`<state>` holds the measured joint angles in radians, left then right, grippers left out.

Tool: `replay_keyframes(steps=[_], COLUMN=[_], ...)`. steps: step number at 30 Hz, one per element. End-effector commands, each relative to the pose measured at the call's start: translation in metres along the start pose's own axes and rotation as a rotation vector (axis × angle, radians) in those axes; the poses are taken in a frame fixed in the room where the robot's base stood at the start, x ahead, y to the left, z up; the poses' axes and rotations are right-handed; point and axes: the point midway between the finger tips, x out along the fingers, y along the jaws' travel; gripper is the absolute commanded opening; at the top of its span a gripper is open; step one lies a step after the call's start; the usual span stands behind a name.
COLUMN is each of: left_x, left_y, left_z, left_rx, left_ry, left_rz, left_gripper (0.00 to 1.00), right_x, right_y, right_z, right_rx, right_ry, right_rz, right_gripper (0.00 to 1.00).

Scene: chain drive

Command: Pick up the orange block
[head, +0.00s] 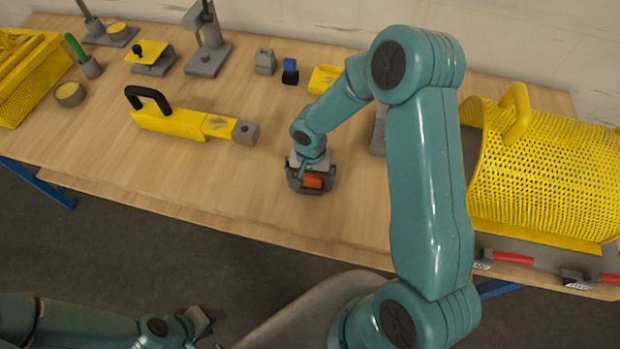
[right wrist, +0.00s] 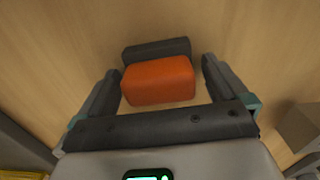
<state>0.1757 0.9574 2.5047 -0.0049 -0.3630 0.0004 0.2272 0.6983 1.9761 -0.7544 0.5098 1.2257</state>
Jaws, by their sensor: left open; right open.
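The orange block (head: 313,181) sits on the wooden table near its front edge, partly hidden by my right gripper (head: 311,186). In the right wrist view the orange block (right wrist: 158,82) lies between the two fingers of my right gripper (right wrist: 162,85), with a small gap showing on each side. The right gripper is open and down around the block. A dark grey piece (right wrist: 157,49) shows just beyond the block. My left gripper (head: 201,321) is low at the bottom left, off the table, and holds nothing that I can see.
A yellow tool with a black handle (head: 170,121) lies left of my right gripper. A yellow perforated guard (head: 550,170) stands at the right. Small blocks, one blue (head: 290,71), stand at the back. The table (head: 200,185) is clear at front left.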

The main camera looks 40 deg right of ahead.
Motion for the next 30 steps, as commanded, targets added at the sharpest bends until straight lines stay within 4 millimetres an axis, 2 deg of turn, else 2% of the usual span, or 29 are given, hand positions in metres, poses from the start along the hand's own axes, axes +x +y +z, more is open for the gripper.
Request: replay_keyframes(steps=[7, 8, 9, 13, 23, 26, 30], left_x=[0.0, 0.0, 0.0, 0.0, 0.0, 0.0, 0.001], left_y=[0.0, 0.0, 0.0, 0.0, 0.0, 0.0, 0.0], left_z=[0.0, 0.0, 0.0, 0.0, 0.0, 0.0, 0.0], left_rx=[0.0, 0.0, 0.0, 0.0, 0.0, 0.0, 0.0], left_ry=[0.0, 0.0, 0.0, 0.0, 0.0, 0.0, 0.0], left_rz=[0.0, 0.0, 0.0, 0.0, 0.0, 0.0, 0.0], left_gripper=[0.43, 0.43, 0.43, 0.43, 0.43, 0.43, 0.43], right_x=[0.003, 0.003, 0.003, 0.003, 0.0, -0.008, -0.035], right_y=[0.0, 0.0, 0.0, 0.0, -0.001, -0.001, -0.001], right_z=[0.0, 0.0, 0.0, 0.0, -0.001, -0.001, -0.002], right_rx=[0.001, 0.001, 0.001, 0.001, 0.0, 0.001, 0.002], right_ry=[0.001, 0.001, 0.001, 0.001, 0.003, 0.004, 0.007], right_rz=[-0.002, -0.002, -0.002, -0.001, -0.001, -0.002, -0.006], right_gripper=[1.0, 0.94, 0.8, 0.39, 0.39, 0.39, 0.39])
